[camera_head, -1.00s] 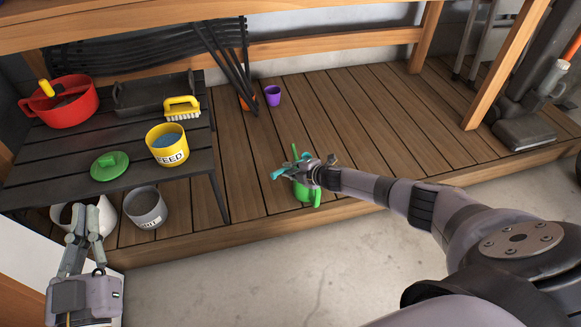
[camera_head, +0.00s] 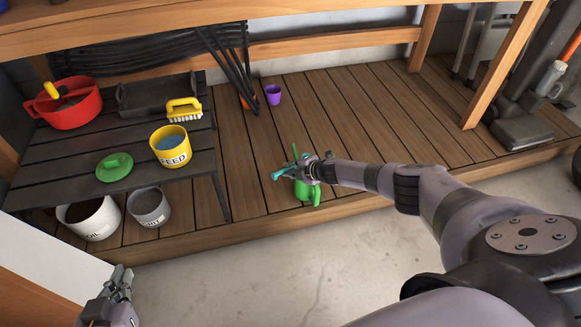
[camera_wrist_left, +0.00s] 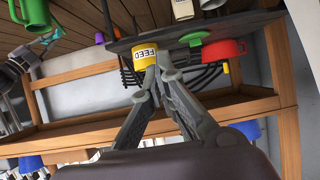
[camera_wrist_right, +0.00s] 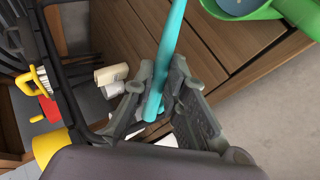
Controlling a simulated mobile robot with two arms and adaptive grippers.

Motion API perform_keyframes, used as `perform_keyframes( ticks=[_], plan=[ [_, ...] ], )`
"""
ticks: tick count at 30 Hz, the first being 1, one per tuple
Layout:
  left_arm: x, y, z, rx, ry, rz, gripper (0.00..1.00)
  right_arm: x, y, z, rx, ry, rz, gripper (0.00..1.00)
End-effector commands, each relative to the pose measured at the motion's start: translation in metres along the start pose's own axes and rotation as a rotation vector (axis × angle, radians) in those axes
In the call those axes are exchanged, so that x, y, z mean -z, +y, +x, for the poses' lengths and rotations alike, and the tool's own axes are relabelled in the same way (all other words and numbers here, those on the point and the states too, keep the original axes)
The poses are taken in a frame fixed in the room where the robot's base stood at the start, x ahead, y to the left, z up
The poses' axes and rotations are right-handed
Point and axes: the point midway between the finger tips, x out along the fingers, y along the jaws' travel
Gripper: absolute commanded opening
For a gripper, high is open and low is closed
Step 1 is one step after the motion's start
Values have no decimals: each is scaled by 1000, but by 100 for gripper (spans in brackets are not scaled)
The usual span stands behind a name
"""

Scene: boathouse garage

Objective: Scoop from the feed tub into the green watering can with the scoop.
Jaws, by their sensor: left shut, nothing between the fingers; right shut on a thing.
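The yellow feed tub (camera_head: 170,158), labelled FEED, stands on the dark slatted table with blue contents inside; it also shows in the left wrist view (camera_wrist_left: 146,56). The green watering can (camera_head: 307,191) stands on the wooden deck, partly hidden by my right gripper (camera_head: 312,170). In the right wrist view that gripper (camera_wrist_right: 158,84) is shut on the teal handle of the scoop (camera_wrist_right: 172,50), at the can (camera_wrist_right: 282,8). Whether the scoop holds anything is unclear. My left gripper (camera_head: 122,276) is shut and empty, low at the front left.
The table (camera_head: 60,150) also holds a green lid (camera_head: 114,167), a red pot (camera_head: 72,113), a black tray (camera_head: 158,92) and a yellow brush (camera_head: 184,109). White (camera_head: 92,222) and grey (camera_head: 150,209) buckets stand below.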

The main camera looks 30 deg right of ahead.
Motion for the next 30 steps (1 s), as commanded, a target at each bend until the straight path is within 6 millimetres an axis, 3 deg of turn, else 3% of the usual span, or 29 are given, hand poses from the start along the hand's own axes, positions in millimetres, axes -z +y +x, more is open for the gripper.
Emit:
perform_keyframes(
  ticks=[17,30],
  plan=[
    [-74,-10,-33,23,-396,-6,0,-1,6,-2,81,-2,-5,0],
    [-120,-16,-73,38,-668,-15,0,-2,13,-4,164,-8,-11,0]
  ],
)
